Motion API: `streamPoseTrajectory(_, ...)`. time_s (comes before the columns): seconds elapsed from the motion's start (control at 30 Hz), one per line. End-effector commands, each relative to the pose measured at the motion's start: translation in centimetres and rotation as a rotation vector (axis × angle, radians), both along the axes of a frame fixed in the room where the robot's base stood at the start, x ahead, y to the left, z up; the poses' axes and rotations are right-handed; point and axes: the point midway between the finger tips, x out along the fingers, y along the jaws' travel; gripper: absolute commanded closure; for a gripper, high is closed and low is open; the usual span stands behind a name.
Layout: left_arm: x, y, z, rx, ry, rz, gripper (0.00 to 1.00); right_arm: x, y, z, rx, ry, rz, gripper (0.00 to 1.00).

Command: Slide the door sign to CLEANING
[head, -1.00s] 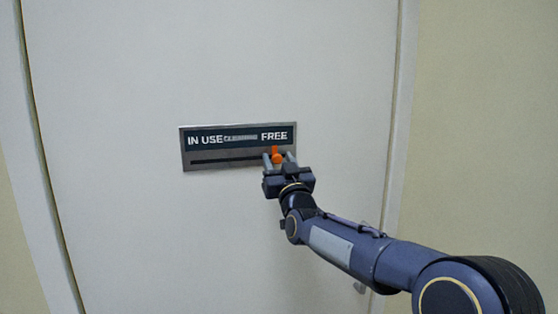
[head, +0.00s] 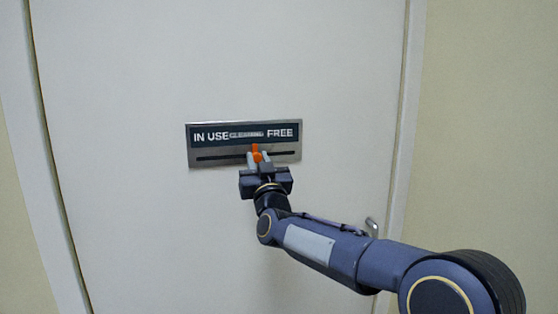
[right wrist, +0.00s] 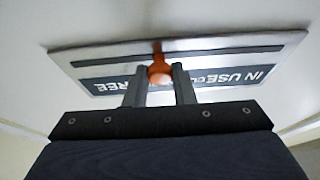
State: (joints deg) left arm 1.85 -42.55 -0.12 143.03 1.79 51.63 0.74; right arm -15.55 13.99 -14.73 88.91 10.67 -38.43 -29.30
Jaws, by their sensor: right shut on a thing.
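The door sign (head: 193,165) is a grey metal plate with a dark band reading IN USE, a small blurred middle word that appears to be CLEANING, and FREE. A dark slot runs below the words. The orange slider knob (head: 256,148) stands in the slot, under the right part of the middle word and left of FREE. My right gripper (head: 259,159) is shut on the knob from below. In the right wrist view the sign (right wrist: 120,58) appears upside down, with the knob (right wrist: 160,72) between the fingers. My left gripper is not in view.
The sign is fixed on a pale door (head: 130,220). A metal door handle (head: 372,226) shows behind my right forearm, near the right door frame. A beige wall (head: 490,130) lies to the right. The door face around the sign is clear.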

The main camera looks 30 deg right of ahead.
Motion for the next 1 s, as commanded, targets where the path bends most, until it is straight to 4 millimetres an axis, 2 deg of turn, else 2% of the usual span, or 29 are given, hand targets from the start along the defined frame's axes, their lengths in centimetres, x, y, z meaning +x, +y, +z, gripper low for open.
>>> streamPoseTrajectory(0.03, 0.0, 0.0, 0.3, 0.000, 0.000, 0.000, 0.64, 0.2, 1.0, 0.2, 0.000, -0.001, 0.003, 1.00)
streamPoseTrajectory(0.13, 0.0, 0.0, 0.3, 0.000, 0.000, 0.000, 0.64, 0.4, 1.8, 0.2, -0.001, -0.001, -0.001, 1.00)
streamPoseTrajectory(0.43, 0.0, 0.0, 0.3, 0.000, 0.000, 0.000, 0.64, 0.4, 1.9, 0.1, -0.002, -0.001, -0.004, 1.00)
streamPoseTrajectory(0.47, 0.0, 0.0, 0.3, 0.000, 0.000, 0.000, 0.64, 0.4, 1.9, 0.1, -0.002, -0.001, -0.004, 0.76)
streamPoseTrajectory(0.6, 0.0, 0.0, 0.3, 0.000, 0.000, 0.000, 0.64, 0.4, 1.9, 0.1, -0.002, 0.000, -0.004, 0.57)
streamPoseTrajectory(0.87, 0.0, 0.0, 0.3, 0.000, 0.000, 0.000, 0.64, 0.4, 1.9, 0.0, -0.002, 0.001, -0.003, 0.56)
streamPoseTrajectory(1.0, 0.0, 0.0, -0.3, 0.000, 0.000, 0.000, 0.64, -0.4, 2.2, -0.5, 0.001, 0.001, -0.001, 0.56)
